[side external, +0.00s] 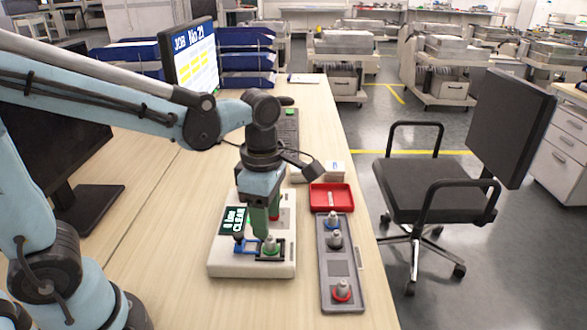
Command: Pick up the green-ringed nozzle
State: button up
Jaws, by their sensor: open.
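The green-ringed nozzle (270,246) stands upright at the front right of a white device (225,268) on the desk. Its grey tip points up and a green ring shows around its base. My gripper (266,232) points down over the device with its fingers right at the nozzle's top. The jaws are open. From this angle I cannot tell whether the fingers are around the tip or just behind it, or whether they touch it.
A dark grey tray (341,268) right of the device holds a blue-ringed nozzle (333,219), a dark-ringed nozzle (335,239) and a red-ringed nozzle (342,291). A red bin (331,187) lies behind it. A monitor (190,55) stands further back. The left desk front is clear.

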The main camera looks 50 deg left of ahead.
aim_at(270, 243)
jog(key=shift+w+f, duration=0.15)
jog(key=shift+f, duration=1.4)
jog(key=shift+w+f, duration=0.1)
jog(key=shift+f, duration=1.45)
grip_shut()
